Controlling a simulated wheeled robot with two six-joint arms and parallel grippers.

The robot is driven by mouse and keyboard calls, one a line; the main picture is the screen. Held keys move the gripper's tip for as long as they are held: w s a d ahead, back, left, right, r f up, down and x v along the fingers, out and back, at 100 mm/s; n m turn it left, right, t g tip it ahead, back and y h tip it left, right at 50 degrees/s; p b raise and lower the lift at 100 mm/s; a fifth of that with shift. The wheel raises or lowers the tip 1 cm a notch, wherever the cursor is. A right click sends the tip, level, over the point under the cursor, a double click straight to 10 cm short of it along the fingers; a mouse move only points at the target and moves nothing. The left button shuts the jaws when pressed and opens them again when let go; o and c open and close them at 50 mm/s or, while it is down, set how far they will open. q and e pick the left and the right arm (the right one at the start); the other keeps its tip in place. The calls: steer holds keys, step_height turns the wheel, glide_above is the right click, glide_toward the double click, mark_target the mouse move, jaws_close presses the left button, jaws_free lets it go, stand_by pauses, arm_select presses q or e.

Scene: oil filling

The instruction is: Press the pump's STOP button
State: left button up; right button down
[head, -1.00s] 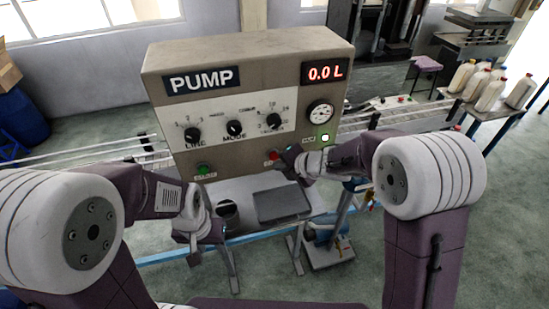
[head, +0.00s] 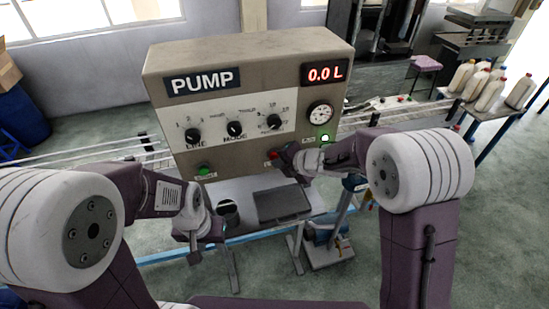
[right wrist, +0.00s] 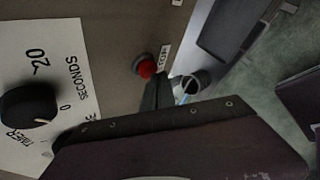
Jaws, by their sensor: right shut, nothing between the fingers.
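The pump (head: 252,68) is a beige box with a control panel. Its red STOP button (head: 271,155) is low on the panel's right half, partly covered by my right gripper in the head view. In the right wrist view the button (right wrist: 146,67) sits beside its label. My right gripper (head: 281,158) is shut and empty, with its tips close to the button; its dark fingers also show in the right wrist view (right wrist: 156,88). I cannot tell whether they touch it. My left gripper (head: 194,256) hangs low, left of the tray, away from the panel; its jaws are unclear.
The display (head: 325,73) reads 0.0 L. A green button (head: 203,170) sits at the panel's lower left, knobs above it, and a green lamp (head: 325,138) glows at right. A timer knob (right wrist: 28,107) is near my right wrist. A dark tray (head: 282,205) lies below.

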steer(key=shift+w+a, duration=0.15)
steer(key=shift+w, duration=0.3)
stand_by(0.3)
steer(key=shift+s, duration=0.2)
steer(key=shift+s+d+b, duration=0.3)
steer(key=shift+s+d, duration=0.05)
steer(key=shift+s, duration=0.4)
steer(key=shift+s+d+b, duration=0.25)
steer(key=shift+s+b, duration=0.05)
steer(key=shift+s, duration=0.5)
steer(key=shift+s+d+b, duration=0.25)
steer(key=shift+s+b, duration=0.05)
steer(key=shift+s, duration=0.5)
steer(key=shift+s+d+b, duration=0.25)
steer(key=shift+s+b, duration=0.05)
steer(key=shift+s, duration=0.5)
